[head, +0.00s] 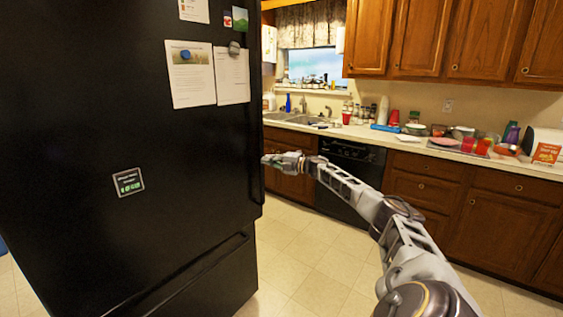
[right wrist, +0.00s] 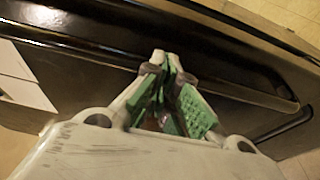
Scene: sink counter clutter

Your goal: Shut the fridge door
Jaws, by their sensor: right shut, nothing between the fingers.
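The black fridge (head: 90,120) fills the left of the head view, with papers and magnets on its face. Its tall door's right edge runs down beside my right gripper (head: 268,160), and a lower drawer handle (head: 200,272) shows below. I cannot tell from this side whether the door stands ajar. My right gripper is at the door's right edge; whether it touches is unclear. In the right wrist view its green-padded fingers (right wrist: 165,65) are closed together and empty, in front of a dark fridge surface with a long bar (right wrist: 230,88). My left gripper is not in view.
A counter (head: 470,155) with a sink (head: 300,119), cups, bowls and bottles runs along the back and right. A black dishwasher (head: 348,180) and wooden cabinets (head: 500,220) stand below it. The tiled floor (head: 300,255) between the fridge and cabinets is clear.

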